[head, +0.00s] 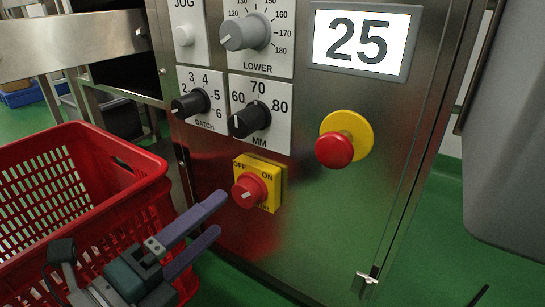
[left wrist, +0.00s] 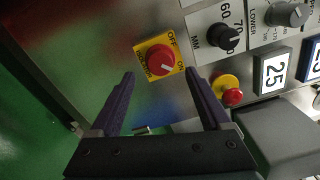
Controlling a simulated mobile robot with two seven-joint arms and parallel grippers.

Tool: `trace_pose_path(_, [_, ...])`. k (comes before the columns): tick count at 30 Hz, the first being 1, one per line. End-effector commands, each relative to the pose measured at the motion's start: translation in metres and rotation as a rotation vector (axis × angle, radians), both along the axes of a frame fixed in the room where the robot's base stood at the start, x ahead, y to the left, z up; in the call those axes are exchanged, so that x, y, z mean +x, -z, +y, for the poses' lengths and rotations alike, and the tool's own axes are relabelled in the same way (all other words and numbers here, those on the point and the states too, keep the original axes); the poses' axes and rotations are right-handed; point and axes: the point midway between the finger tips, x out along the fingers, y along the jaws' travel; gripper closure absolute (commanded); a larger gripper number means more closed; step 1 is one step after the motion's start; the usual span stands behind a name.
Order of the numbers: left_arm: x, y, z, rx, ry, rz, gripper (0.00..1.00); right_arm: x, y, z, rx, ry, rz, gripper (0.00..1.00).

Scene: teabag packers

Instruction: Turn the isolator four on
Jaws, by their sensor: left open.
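The isolator is a red rotary knob (head: 249,190) on a yellow square plate (head: 273,175) marked OFF and ON, low on the steel machine panel. In the left wrist view the isolator knob (left wrist: 160,60) lies ahead, between the lines of the two fingers. My left gripper (head: 218,213) is open and empty, just left of and below the knob in the head view, with its purple fingers apart. I see no contact with the knob. My right gripper is not in view.
A BATCH knob (head: 190,104) and an MM knob (head: 249,120) sit above the isolator. A red mushroom button (head: 335,150) on yellow is to the right, below a display reading 25 (head: 358,42). A red crate (head: 75,160) stands at the left, close to my left arm.

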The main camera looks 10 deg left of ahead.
Motion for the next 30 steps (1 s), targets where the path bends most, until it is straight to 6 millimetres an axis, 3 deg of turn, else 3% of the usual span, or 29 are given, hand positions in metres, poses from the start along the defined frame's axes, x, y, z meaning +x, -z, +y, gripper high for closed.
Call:
trace_pose_path(3, [-0.020,-0.002,0.007,-0.001,-0.002,0.003,0.19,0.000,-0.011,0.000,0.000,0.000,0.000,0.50])
trace_pose_path(9, [-0.036,-0.001,0.013,0.001,0.000,0.000,0.19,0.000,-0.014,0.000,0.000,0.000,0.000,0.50])
trace_pose_path(24, [-0.035,-0.001,0.016,-0.013,-0.015,0.014,0.19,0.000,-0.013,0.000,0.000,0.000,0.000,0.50])
trace_pose_path(30, [-0.023,0.001,0.043,-0.208,-0.212,0.205,0.19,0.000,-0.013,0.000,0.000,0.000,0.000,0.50])
